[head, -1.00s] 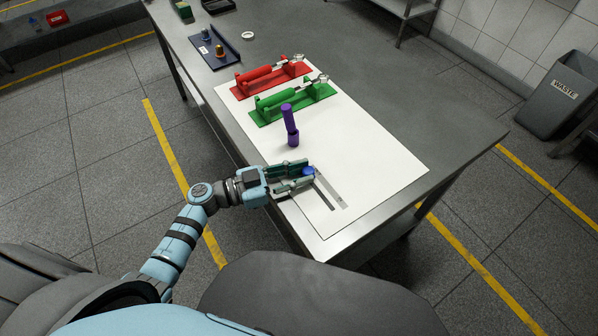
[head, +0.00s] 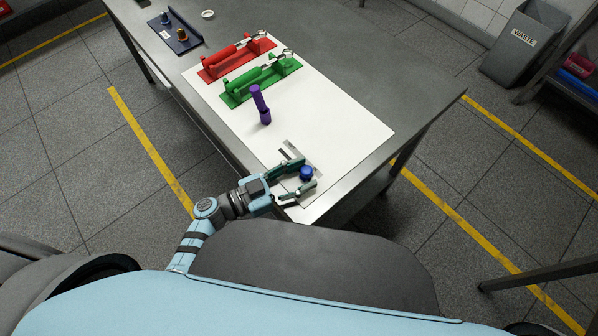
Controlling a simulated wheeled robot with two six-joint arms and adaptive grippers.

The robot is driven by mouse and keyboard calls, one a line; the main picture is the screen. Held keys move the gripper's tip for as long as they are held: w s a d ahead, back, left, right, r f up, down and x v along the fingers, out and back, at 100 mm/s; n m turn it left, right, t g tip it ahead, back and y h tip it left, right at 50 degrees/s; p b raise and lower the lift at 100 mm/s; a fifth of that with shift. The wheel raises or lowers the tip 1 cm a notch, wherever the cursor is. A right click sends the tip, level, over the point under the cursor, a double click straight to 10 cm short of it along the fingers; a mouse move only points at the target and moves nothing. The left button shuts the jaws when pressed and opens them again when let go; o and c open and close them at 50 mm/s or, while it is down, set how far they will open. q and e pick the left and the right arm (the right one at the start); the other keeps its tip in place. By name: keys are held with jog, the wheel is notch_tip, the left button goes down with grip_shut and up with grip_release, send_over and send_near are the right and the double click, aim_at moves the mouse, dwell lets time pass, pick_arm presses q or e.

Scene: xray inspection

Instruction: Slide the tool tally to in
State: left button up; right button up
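The tool tally is a flat grey slotted strip (head: 290,149) with a round blue knob (head: 306,172), on the white mat near the table's front corner. The knob sits toward the near end of the strip. My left gripper (head: 309,173) is open, with one finger on the far side of the knob and the other on the near side. Gaps show between the knob and the fingers. The fingers hide part of the strip and its near end. My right gripper is not in view.
A purple upright handle (head: 260,105) stands on the white mat (head: 340,120). Behind it are a green clamp fixture (head: 262,80) and a red one (head: 236,57). A dark blue tray (head: 181,40) lies at the far left. The mat's right side is clear.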

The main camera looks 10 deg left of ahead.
pick_arm(q)
jog(key=v, duration=1.2)
